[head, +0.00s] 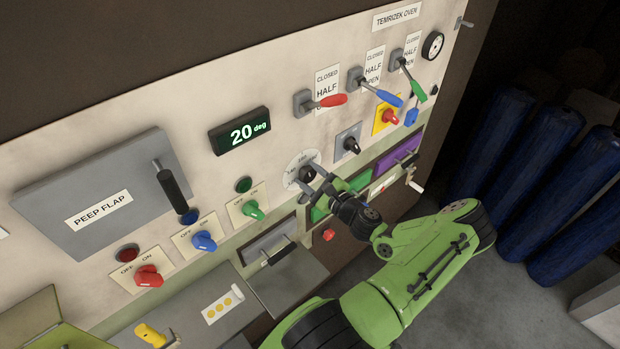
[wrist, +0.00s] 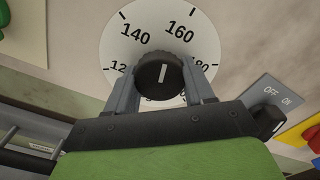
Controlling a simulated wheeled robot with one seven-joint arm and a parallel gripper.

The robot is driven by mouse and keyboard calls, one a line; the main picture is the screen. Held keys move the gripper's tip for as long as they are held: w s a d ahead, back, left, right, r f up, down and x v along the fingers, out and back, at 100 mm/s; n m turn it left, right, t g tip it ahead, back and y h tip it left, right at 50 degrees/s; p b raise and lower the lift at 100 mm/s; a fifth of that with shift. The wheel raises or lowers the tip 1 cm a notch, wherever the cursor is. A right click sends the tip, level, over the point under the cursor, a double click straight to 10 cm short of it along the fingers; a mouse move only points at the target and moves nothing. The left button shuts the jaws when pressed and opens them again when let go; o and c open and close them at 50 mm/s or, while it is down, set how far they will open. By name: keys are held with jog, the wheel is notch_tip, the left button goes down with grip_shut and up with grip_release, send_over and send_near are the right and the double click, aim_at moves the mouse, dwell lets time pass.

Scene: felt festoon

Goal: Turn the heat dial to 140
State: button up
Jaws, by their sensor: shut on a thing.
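The heat dial is a black ridged knob (wrist: 160,72) on a round white scale plate (wrist: 158,22). In the wrist view its white mark points up, between the 140 and 160 labels. My gripper (wrist: 162,82) is shut on the knob, one grey finger on each side. The lower part of the scale is hidden behind knob and gripper. In the head view the dial plate (head: 296,164) sits on the panel, with my gripper (head: 312,179) at its knob. The display (head: 240,131) above reads 20 deg.
A black knob (head: 351,145) and a red knob (head: 389,116) sit up to the right. Green (head: 253,210), blue (head: 203,241) and red (head: 148,276) OFF/ON switches lie left. Levers (head: 333,101) are above. A drawer handle (head: 278,252) juts out below.

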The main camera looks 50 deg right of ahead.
jog(key=n+b, duration=0.3)
jog(key=n, duration=0.2)
jog(key=shift+f, duration=0.2)
jog(key=shift+r+n+b, duration=0.1)
jog(key=shift+n+b, duration=1.05)
jog(key=shift+n, duration=0.55)
jog(key=o, duration=1)
jog(key=shift+d+r, duration=0.1)
jog(key=b+v, duration=0.1)
jog(key=v, duration=1.4)
jog(key=shift+s, duration=0.4)
